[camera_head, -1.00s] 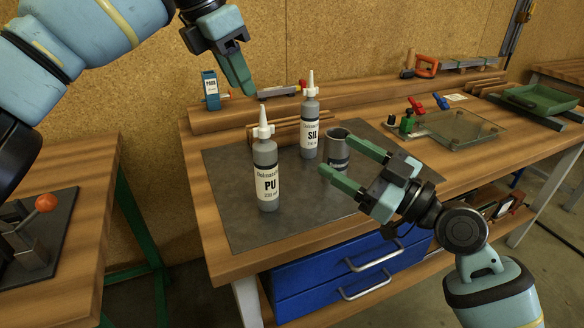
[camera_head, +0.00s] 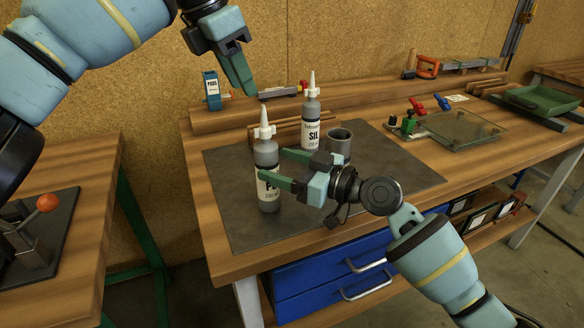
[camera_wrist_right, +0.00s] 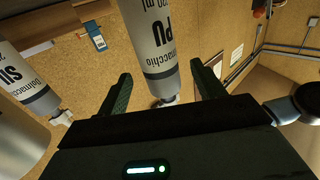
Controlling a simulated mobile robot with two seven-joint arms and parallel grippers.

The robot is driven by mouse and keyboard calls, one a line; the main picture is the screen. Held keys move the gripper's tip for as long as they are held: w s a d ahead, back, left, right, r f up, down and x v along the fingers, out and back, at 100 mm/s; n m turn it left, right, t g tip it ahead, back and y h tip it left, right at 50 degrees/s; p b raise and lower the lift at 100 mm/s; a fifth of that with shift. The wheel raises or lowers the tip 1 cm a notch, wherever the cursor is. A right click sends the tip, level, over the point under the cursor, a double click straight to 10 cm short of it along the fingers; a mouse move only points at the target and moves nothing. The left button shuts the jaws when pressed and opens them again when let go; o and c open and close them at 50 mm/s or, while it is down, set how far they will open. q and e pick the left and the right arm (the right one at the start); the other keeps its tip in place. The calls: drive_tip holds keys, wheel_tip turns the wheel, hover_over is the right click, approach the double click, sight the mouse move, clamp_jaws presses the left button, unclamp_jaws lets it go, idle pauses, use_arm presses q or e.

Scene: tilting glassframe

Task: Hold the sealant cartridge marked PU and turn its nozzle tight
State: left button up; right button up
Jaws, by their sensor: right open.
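The grey sealant cartridge marked PU (camera_head: 266,154) stands upright on the dark mat (camera_head: 235,225), its white conical nozzle (camera_head: 264,118) on top. My right gripper (camera_head: 273,165) is open at the cartridge's body, one green finger across the front of its label and the other behind. In the right wrist view the PU cartridge (camera_wrist_right: 155,40) appears upside down, between the two open fingers (camera_wrist_right: 163,88). Its collar is partly hidden by the gripper's body. My left gripper (camera_head: 242,82) hangs high above the back of the bench, away from the cartridge; its finger gap does not show clearly.
A similar cartridge marked SIL (camera_head: 311,125) stands behind right, beside a grey cup (camera_head: 340,143) close to my right gripper. A blue box (camera_head: 212,90) sits on the rear ledge. A glass plate with clamps (camera_head: 462,130) lies farther right. The mat's front left is clear.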

sight(258, 159)
drive_tip(key=shift+x, duration=2.9)
drive_tip(key=shift+s, duration=0.1)
